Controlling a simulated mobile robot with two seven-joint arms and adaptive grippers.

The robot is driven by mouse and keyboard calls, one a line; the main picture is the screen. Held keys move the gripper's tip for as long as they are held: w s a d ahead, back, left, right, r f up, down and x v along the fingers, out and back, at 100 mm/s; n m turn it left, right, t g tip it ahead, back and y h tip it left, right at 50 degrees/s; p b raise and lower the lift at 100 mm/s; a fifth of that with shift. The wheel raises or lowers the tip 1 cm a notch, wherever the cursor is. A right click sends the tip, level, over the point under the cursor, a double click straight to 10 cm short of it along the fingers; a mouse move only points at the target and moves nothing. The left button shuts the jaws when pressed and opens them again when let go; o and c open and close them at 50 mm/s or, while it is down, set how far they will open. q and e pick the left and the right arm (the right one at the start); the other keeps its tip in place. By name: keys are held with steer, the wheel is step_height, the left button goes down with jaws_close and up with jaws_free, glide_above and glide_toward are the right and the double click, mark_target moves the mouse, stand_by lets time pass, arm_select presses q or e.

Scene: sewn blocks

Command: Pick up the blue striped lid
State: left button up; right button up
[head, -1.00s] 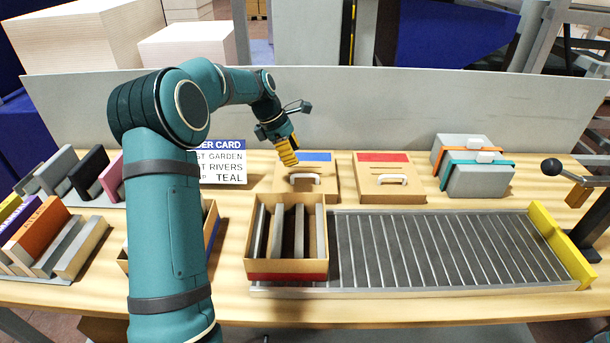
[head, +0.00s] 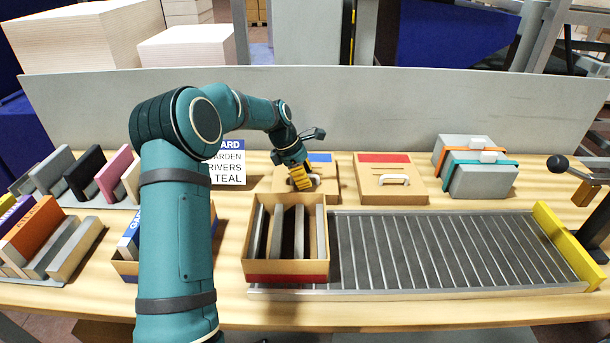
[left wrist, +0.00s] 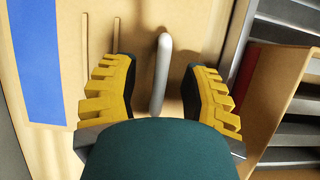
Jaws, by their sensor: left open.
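The blue striped lid (head: 330,184) is a flat tan board with a blue stripe and a white handle, lying at the back of the table behind the open box. In the left wrist view the lid (left wrist: 85,45) shows its blue stripe at the left and its white handle (left wrist: 161,75) upright in the picture. My left gripper (head: 300,184) is over the handle. Its yellow ribbed fingers (left wrist: 160,95) are open, one on each side of the handle, with gaps between. In the head view the gripper hides most of the handle. My right gripper is not in view.
An open box (head: 287,265) holding several grey slabs stands just in front of the lid. A red-striped lid (head: 390,190) lies to its right. A roller conveyor (head: 450,250) runs to the right. A grey panel (head: 400,115) stands behind the table.

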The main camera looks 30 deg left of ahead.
arm_select(q)
jaws_close()
steer(key=shift+r, duration=0.1)
